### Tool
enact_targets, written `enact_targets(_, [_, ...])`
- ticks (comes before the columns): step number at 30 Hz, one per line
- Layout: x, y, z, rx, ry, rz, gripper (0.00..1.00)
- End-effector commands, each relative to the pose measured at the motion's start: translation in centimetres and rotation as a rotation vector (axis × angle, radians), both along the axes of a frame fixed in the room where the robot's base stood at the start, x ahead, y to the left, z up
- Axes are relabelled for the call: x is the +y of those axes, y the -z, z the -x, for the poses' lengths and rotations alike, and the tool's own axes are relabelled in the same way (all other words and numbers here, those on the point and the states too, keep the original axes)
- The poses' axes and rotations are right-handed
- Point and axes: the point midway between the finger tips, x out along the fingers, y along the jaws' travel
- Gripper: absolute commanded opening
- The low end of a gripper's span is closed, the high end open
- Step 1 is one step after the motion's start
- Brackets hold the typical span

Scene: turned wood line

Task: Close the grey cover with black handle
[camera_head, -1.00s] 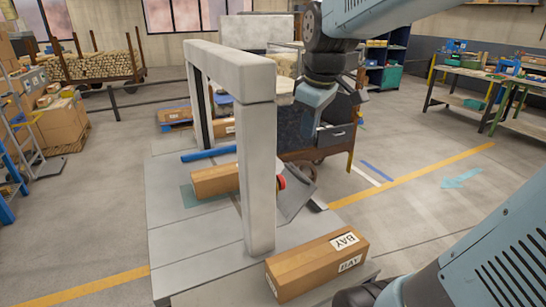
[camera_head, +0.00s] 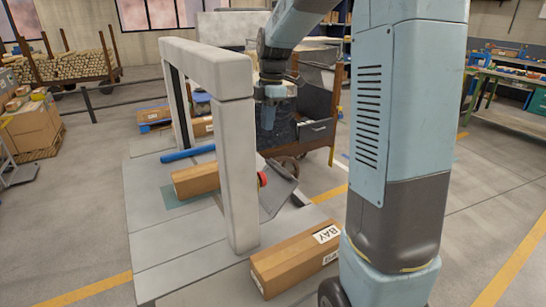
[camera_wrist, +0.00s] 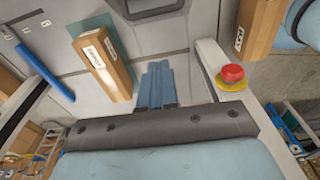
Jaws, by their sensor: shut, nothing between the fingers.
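The grey cover (camera_head: 277,196) shows in the head view as a tilted panel beside the front post of the pale frame, standing open from the grey bed. In the wrist view a black rounded loop (camera_wrist: 155,14), cut off by the top edge, looks like its handle. My gripper (camera_wrist: 160,68) shows in the wrist view with its blue fingers together and empty, apart from the loop. In the head view my gripper (camera_head: 268,122) hangs beyond the frame, above the cover; its fingertips are hard to make out there.
A pale frame (camera_head: 236,165) arches over the grey bed. A red button on a yellow base (camera_wrist: 232,75) sits close by. A cardboard box (camera_head: 197,179) and a blue bar (camera_head: 188,153) lie on the bed. Another box (camera_head: 295,262) lies near the front.

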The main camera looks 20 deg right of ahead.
Motion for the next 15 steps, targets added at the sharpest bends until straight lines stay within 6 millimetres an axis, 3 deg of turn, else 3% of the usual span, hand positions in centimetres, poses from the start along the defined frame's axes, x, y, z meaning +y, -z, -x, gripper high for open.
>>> enact_targets(7, [0.2, 2.0, -0.1, 0.006, -0.014, -0.002, 0.00])
enact_targets(15, [0.7, 6.6, 0.1, 0.006, -0.013, -0.002, 0.00])
